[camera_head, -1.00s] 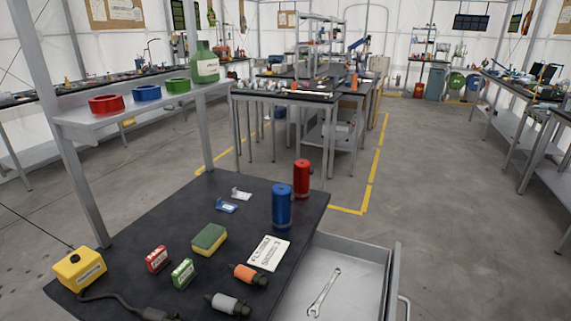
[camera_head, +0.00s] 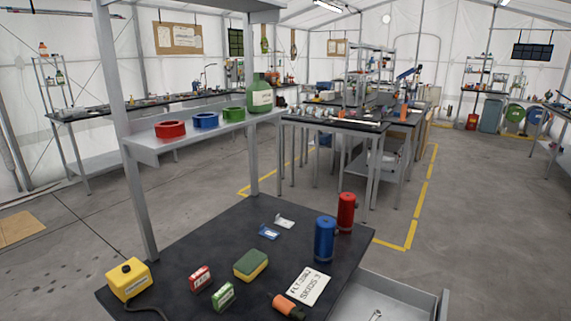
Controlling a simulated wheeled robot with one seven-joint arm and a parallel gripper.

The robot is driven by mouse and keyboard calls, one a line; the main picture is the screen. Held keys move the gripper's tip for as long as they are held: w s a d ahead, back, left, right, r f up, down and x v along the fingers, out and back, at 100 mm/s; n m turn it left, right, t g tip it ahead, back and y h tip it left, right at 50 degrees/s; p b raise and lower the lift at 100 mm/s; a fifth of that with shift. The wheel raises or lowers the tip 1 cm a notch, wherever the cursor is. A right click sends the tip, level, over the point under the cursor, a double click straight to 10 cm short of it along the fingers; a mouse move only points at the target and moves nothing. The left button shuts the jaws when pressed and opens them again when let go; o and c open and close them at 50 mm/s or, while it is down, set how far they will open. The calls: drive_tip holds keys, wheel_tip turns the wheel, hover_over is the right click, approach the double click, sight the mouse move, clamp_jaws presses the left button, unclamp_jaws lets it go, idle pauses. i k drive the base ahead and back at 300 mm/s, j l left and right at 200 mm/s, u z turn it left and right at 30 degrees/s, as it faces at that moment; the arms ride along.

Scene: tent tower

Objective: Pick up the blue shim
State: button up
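The blue shim is most likely the small blue piece (camera_head: 269,233) lying flat on the dark tabletop (camera_head: 205,238), with a pale marking on it. A similar white piece (camera_head: 285,221) lies just behind it to the right. A tall blue cylinder (camera_head: 325,238) stands upright to the right of the blue piece, and a red cylinder (camera_head: 346,211) stands behind that. My gripper is not in view.
A shelf (camera_head: 190,139) on posts holds coloured rings. An open drawer (camera_head: 400,292) juts out right.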

sight(266, 233)
drive_tip(key=l+u, duration=0.3)
drive_tip(key=l, duration=1)
drive_tip(key=i+l+z, duration=0.2)
drive_tip(key=i+z, duration=0.15)
drive_tip(key=i+l+z, duration=0.35)
drive_tip(key=i, duration=0.2)
drive_tip(key=i+z, duration=0.35)
drive_tip(key=i, duration=0.2)
drive_tip(key=i+j+z, duration=0.1)
drive_tip(key=i+z, duration=0.25)
drive_tip(key=i, duration=0.2)
drive_tip(key=i+u, duration=0.25)
drive_tip(key=i, duration=0.4)
drive_tip(key=i+u, duration=0.2)
drive_tip(key=i, duration=0.45)
drive_tip(key=i+l+u, duration=0.25)
drive_tip(key=i, duration=0.35)
drive_tip(key=i+j+u, duration=0.25)
drive_tip(key=i+u, duration=0.2)
drive_tip(key=i+j+u, duration=0.1)
drive_tip(key=i+u, duration=0.35)
drive_tip(key=i+l+u, duration=0.1)
drive_tip(key=i+u, duration=0.35)
drive_tip(key=i, duration=0.15)
drive_tip(key=i+l+u, duration=0.3)
drive_tip(key=i+u, duration=0.5)
drive_tip(key=i, duration=0.6)
drive_tip(key=i+l+u, duration=0.15)
drive_tip(key=i+u, duration=0.15)
drive_tip(key=i, duration=0.65)
